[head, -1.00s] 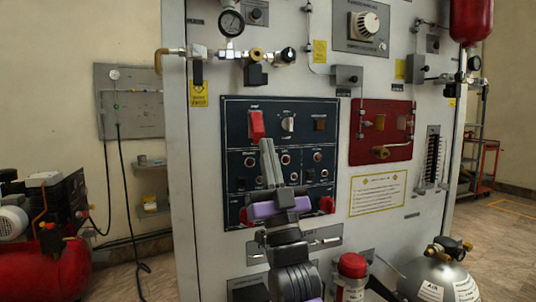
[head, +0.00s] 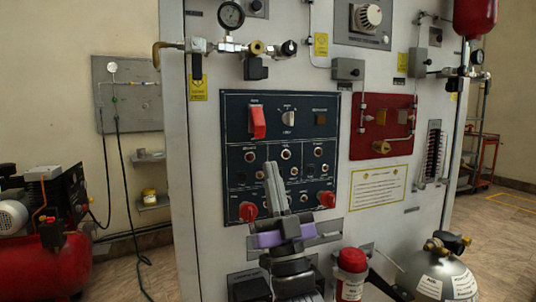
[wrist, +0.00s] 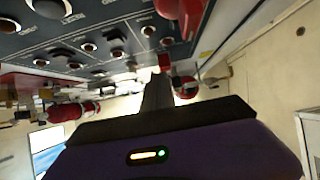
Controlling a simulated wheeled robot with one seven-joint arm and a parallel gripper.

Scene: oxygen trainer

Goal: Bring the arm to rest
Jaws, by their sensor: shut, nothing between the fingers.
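My gripper (head: 272,172) is in front of the lower part of the dark blue control panel (head: 232,180) in the head view. Its grey fingers are together, point upward and hold nothing. Its purple body sits below them, between two red knobs, the left one (head: 248,211) and the right one (head: 326,199). In the wrist view the shut fingers (wrist: 157,85) reach toward the panel (wrist: 100,35), with red knobs beyond them. Whether the fingers touch the panel cannot be told.
A red switch cover (head: 257,122) is on the upper panel. A red plate (head: 365,149) with fittings is to its right. A red-capped bottle (head: 352,268) and a grey cylinder (head: 450,277) stand at lower right. A red compressor (head: 70,262) stands on the left floor.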

